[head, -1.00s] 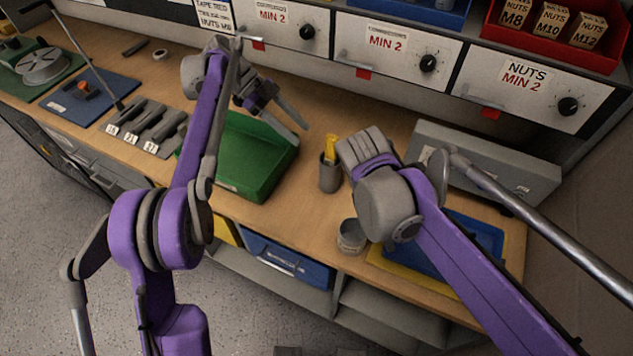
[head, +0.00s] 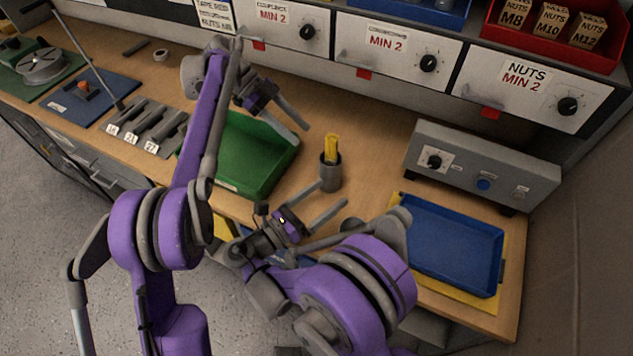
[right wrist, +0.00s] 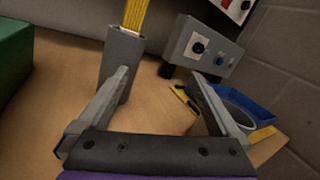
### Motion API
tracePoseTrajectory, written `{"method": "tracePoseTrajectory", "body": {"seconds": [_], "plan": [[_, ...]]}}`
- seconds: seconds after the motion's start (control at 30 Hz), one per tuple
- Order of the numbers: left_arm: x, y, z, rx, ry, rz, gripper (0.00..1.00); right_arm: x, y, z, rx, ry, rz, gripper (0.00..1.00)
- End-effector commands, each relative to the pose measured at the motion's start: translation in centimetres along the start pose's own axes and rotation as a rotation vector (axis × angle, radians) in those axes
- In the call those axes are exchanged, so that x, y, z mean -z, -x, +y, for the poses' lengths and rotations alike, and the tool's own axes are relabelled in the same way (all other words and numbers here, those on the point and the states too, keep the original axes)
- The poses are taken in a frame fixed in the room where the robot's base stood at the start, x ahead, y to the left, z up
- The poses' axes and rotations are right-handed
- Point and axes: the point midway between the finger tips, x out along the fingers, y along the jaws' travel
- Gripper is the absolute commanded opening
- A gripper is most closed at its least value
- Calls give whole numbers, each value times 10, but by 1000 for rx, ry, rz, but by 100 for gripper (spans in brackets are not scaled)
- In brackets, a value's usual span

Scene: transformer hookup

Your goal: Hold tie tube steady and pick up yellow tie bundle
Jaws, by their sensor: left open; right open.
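The yellow tie bundle (head: 331,146) stands upright in the grey tie tube (head: 330,174) on the workbench. My left gripper (head: 295,117) is open and empty above the bench, to the upper left of the tube. My right gripper (head: 334,198) is open and empty, low at the bench's front side, with its fingers pointing toward the tube. In the right wrist view the tube (right wrist: 122,62) stands beyond the left finger, which overlaps its lower part, and the bundle (right wrist: 136,14) rises out of its top. Neither gripper holds the tube or the bundle.
A green tray (head: 262,155) lies left of the tube. A grey control box (head: 480,165) and a blue tray (head: 455,245) on a yellow mat (head: 458,297) are at the right. Drawers (head: 385,48) line the back.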

Motion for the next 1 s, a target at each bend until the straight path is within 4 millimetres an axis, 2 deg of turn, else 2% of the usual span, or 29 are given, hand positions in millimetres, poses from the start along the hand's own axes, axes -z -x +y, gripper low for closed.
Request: {"method": "tracePoseTrajectory", "body": {"seconds": [0.1, 0.3, 0.53, 0.8, 1.0], "plan": [[0, 0, 0, 0, 0, 0, 50, 5, -8, 29, -29, -124, 37, 99], [0, 0, 0, 0, 0, 0, 50, 12, -18, 58, -56, -265, 89, 99], [0, 0, 0, 0, 0, 0, 50, 13, -27, 62, -57, -286, 97, 99], [0, 0, 0, 0, 0, 0, 50, 17, -67, 64, -55, -283, 97, 99], [0, 0, 0, 0, 0, 0, 50, 18, -88, 66, -58, -283, 97, 99]]}}
